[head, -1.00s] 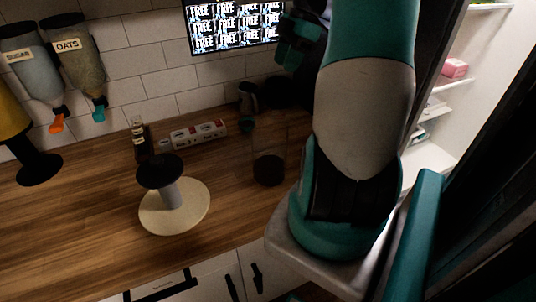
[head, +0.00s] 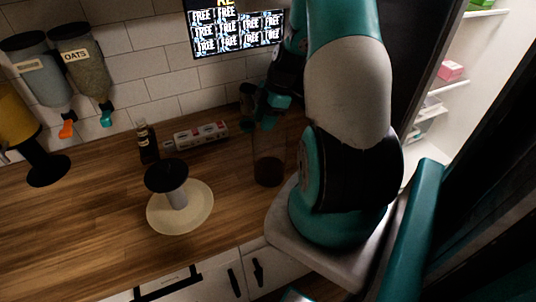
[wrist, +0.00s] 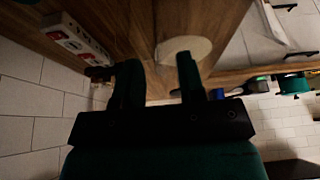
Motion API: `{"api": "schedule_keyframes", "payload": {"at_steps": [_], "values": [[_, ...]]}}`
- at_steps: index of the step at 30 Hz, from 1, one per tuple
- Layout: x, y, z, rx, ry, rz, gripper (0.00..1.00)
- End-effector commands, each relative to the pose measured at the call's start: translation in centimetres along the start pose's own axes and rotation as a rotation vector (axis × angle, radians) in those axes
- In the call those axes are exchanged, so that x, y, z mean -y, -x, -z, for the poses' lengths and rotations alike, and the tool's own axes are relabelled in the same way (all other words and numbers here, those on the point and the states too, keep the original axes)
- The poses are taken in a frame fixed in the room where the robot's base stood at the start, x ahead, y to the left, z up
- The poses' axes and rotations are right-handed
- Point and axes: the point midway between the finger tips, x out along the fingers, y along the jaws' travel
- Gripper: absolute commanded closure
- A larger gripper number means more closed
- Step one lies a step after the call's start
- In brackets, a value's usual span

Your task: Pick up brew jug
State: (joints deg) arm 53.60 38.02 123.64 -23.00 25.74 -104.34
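The brew jug appears to be the clear glass vessel with dark liquid in its bottom (head: 268,170), upright on the wooden counter in the head view, left of my arm. My gripper (head: 268,108) is at the jug's upper part in that view; whether it touches the glass I cannot tell. In the wrist view my gripper (wrist: 156,75) has its two dark fingers spread apart, with wood visible between them. I cannot clearly make out the glass there.
A round pale stand with a dark top (head: 196,212) is left of the jug. Dispensers (head: 78,62) hang at the left. The front-left counter is clear.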

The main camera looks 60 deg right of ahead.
Motion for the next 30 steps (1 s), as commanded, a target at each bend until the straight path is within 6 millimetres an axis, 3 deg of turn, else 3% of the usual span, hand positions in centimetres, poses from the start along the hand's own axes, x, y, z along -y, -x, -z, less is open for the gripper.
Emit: {"api": "schedule_keyframes", "payload": {"at_steps": [9,14,15,30], "values": [[0.01,-0.81,-0.06,0.001,0.000,-0.001,0.64],[0.00,-0.78,-0.06,0.001,0.000,-0.001,0.98],[0.00,-0.78,-0.05,0.001,0.000,-0.001,1.00],[-0.02,-0.73,-0.04,0.001,0.000,-0.002,1.00]]}}
